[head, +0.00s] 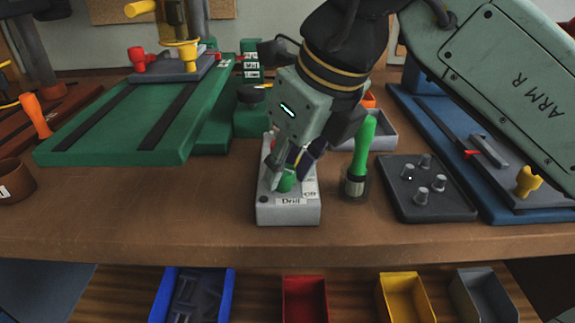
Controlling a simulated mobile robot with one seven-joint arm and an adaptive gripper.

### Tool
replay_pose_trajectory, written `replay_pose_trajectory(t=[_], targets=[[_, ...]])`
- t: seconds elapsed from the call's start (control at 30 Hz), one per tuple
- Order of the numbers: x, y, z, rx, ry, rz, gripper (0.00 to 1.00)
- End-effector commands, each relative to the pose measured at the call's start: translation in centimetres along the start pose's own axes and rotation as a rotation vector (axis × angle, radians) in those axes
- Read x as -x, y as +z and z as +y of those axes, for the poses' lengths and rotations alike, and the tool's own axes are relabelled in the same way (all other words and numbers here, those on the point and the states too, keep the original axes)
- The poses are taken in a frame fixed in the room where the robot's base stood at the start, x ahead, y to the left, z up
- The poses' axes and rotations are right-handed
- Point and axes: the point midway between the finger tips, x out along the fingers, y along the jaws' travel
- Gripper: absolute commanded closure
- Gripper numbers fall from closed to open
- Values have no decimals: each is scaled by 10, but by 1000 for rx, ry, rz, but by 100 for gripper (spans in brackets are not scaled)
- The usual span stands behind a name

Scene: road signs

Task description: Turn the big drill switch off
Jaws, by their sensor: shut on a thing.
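The drill switch box (289,214) is a light grey box near the front of the bench, with a "Drill" label on its front and an "Off" label at its lower right. A green knob (286,184) sits on its top face. My gripper (286,180) reaches down from above and is shut on the green knob, with a finger on each side. The fingers and wrist hide the back of the box and part of the knob, so its exact turn angle cannot be told.
A green-handled tool (364,150) stands upright in a holder just right of the box. A dark tray with several metal pegs (443,182) lies further right. A green machine base (110,135) fills the left. The bench front left of the box is clear.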

Motion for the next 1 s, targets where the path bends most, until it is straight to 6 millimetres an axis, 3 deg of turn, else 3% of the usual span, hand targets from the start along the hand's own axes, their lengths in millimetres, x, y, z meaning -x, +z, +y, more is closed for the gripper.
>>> replay_pose_trajectory(t=[0.5,0.53,0.67,1.0], targets=[[1,1,0,-21,-9,-2,100],[1,1,0,-21,-9,-2,72],[0,0,0,-21,-9,-2,64],[4,0,0,-21,-9,-1,64]])
